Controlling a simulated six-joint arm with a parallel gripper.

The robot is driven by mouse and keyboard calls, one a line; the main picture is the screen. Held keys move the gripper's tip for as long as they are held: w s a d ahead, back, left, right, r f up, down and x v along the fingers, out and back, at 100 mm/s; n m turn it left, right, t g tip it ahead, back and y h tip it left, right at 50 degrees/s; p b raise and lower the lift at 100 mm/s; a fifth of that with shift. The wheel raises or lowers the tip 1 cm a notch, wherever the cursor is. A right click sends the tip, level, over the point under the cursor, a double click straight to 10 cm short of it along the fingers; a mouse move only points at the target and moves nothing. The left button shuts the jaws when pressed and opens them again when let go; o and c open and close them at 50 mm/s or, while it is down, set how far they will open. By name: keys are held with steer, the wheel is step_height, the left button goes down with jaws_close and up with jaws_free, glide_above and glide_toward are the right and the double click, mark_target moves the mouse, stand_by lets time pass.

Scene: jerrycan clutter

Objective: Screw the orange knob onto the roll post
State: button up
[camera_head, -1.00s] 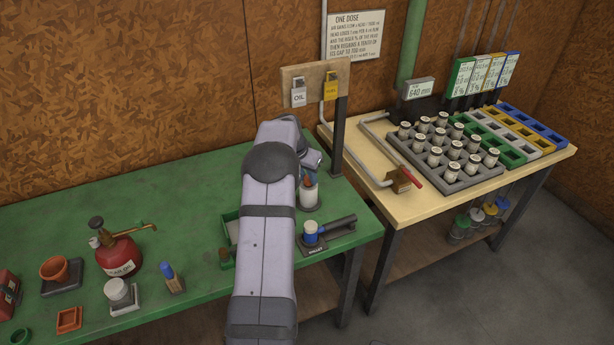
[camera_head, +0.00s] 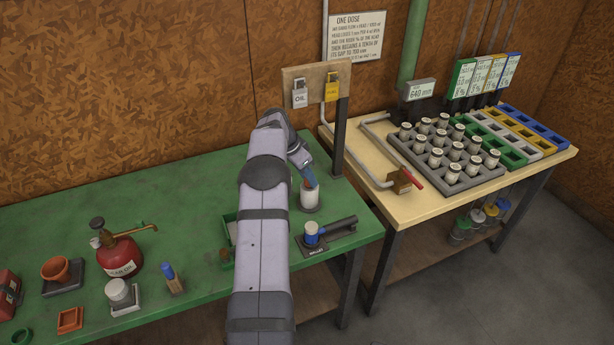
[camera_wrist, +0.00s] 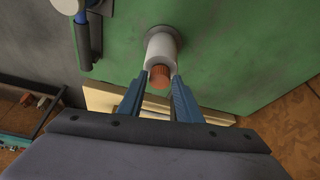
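The orange knob (camera_wrist: 160,77) sits at the top end of the white roll (camera_wrist: 161,48), seen from above in the wrist view. In the head view, orange shows on top of the white roll (camera_head: 309,199), which stands upright on the green bench. My gripper (camera_wrist: 159,84) has its blue fingers on both sides of the knob, with small gaps visible, so it looks open. In the head view my gripper (camera_head: 307,176) comes down at a slant over the roll's top. The roll post is hidden inside the roll and under the knob, so the thread's engagement cannot be seen.
A red oil can (camera_head: 119,254) and several small items are at the left.

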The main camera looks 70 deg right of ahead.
steer(key=shift+r+p, duration=0.95)
steer(key=shift+r, duration=0.5)
steer(key=shift+o, duration=0.5)
steer(key=o, duration=0.5)
steer(key=shift+c, duration=0.2)
steer(key=c, duration=0.5)
steer(key=shift+f+b, duration=0.1)
steer(key=shift+b, duration=0.2)
